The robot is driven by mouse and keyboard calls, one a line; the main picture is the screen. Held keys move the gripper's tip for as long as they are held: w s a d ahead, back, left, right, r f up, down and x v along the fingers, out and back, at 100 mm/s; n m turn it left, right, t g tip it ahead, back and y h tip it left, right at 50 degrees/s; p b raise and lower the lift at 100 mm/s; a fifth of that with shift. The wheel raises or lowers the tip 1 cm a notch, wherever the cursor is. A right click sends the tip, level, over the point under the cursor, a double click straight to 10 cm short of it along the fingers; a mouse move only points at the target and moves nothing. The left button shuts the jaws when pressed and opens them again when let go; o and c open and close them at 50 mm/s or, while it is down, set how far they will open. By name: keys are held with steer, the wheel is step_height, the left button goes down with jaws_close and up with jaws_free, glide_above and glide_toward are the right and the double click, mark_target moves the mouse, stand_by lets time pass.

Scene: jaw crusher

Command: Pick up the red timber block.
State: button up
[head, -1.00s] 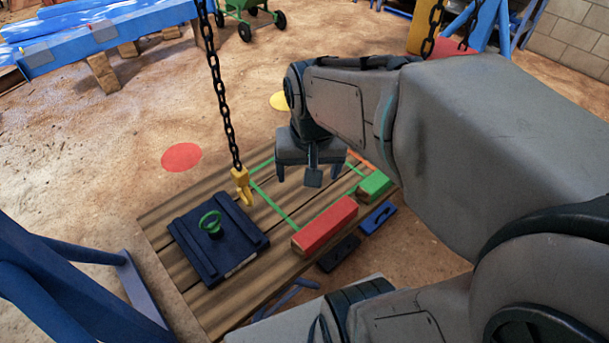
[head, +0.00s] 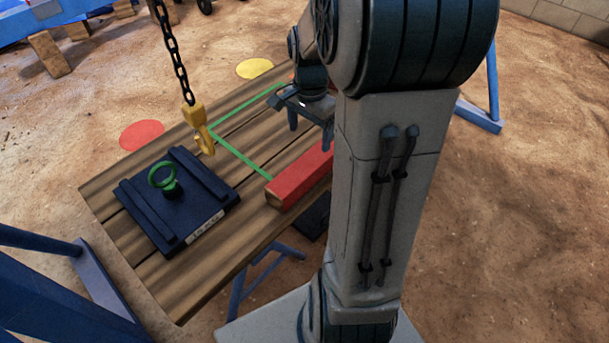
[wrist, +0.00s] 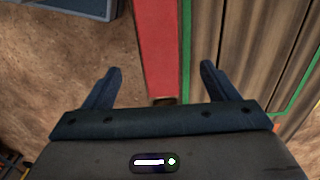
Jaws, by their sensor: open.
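The red timber block (head: 303,175) lies on the wooden table (head: 167,287), beside a green line, in the head view. Its right end is hidden behind my arm. In the wrist view the red block (wrist: 157,45) runs from the top edge down to between my fingers. My gripper (wrist: 161,75) is open, with one finger on each side of the block's line and nothing held. In the head view my gripper (head: 309,132) is by the far side of the block, partly hidden by my arm.
A dark blue plate (head: 195,190) with a green ring (head: 162,175) lies on the table's left part. A yellow hook (head: 199,130) hangs on a chain above the table. A black item (head: 313,217) is beside the block. Sandy ground surrounds the table.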

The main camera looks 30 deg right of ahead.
mark_target(306, 164)
step_height(306, 164, down, 8)
steer(key=shift+a+r+b, duration=0.1)
steer(key=shift+r+b, duration=0.15)
steer(key=shift+b, duration=0.85)
steer(key=f+b, duration=0.1)
steer(key=f, duration=0.2)
steer(key=a+f+b, duration=0.1)
steer(key=f, duration=0.1)
steer(key=shift+s+f+b, duration=0.15)
steer(key=shift+s+b, duration=0.15)
steer(key=shift+b, duration=0.05)
steer(key=c, duration=1.4)
